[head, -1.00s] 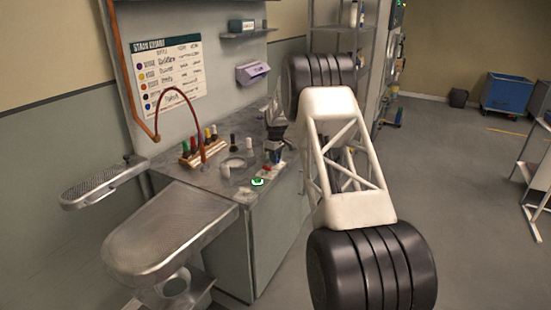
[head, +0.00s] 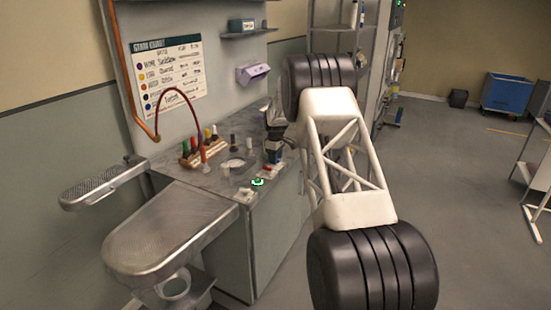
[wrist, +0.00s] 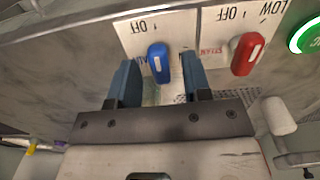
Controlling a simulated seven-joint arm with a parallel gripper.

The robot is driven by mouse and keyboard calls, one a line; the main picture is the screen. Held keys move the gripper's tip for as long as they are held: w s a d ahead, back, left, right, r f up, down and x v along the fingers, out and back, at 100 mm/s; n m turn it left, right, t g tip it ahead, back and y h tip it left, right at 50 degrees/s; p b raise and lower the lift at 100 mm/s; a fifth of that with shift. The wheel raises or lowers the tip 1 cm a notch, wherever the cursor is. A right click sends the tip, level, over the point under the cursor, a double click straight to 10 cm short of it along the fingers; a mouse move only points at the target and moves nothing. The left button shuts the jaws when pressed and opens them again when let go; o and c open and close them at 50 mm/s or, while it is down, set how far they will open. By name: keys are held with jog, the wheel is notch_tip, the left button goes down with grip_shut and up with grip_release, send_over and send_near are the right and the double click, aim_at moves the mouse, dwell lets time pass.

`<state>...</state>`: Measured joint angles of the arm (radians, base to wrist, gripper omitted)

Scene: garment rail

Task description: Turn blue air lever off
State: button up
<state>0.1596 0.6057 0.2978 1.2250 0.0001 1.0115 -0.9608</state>
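The blue air lever (wrist: 158,62) stands on a white label plate in the wrist view, with the word OFF printed near it. My gripper (wrist: 160,80) is open, with one finger on each side of the blue lever. Gaps show between the lever and both fingers, so it is not gripped. In the head view my gripper (head: 274,153) is over the right back part of the counter, and it hides the blue lever there.
A red steam lever (wrist: 244,54) stands just right of my right finger, and a lit green button (wrist: 309,36) is further right. In the head view, several bottles in a wooden rack (head: 205,152) stand left on the counter (head: 213,174). A metal pressing board (head: 170,230) is in front.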

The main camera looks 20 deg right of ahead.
jog(key=shift+r, duration=3.9)
jog(key=shift+s+r, duration=0.1)
